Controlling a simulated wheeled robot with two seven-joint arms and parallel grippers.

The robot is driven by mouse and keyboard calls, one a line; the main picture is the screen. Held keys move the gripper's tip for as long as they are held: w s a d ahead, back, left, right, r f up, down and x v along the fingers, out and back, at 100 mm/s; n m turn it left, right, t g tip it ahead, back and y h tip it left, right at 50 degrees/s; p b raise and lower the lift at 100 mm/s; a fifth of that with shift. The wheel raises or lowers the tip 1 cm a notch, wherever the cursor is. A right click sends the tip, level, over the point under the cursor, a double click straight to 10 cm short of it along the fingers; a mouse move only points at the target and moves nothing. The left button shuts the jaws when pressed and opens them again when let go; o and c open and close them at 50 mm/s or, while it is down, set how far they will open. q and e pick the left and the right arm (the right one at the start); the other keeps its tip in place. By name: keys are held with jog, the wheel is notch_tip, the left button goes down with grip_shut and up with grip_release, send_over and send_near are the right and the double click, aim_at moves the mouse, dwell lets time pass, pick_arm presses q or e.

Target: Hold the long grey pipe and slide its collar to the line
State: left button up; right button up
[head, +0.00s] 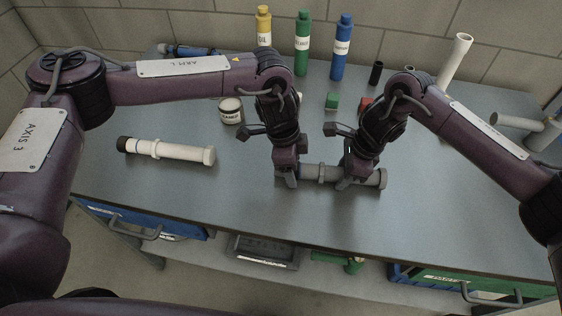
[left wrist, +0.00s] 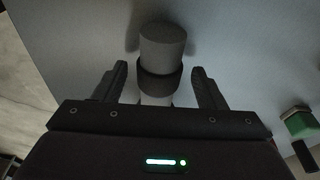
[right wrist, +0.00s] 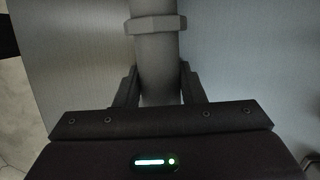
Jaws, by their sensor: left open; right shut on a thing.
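The long grey pipe (head: 336,172) lies along the table in front of me, with a wider end at its right. Its collar (head: 322,172) sits around it between my two grippers and shows in the right wrist view (right wrist: 156,25). My right gripper (head: 355,180) is shut on the pipe right of the collar. My left gripper (head: 289,178) is open, its fingers on either side of the pipe near the left end. The left wrist view shows a dark band (left wrist: 160,80) around the pipe near this end; I cannot tell whether it is the line.
A white pipe (head: 172,151) with a black end lies at the left. Yellow, green and blue bottles line the back. The front middle of the table is clear.

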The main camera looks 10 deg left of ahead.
pick_arm(q)
jog(key=shift+r, duration=2.9)
pick_arm(e)
jog(key=o, duration=1)
jog(key=v, duration=1.2)
jog(key=shift+w, duration=0.1)
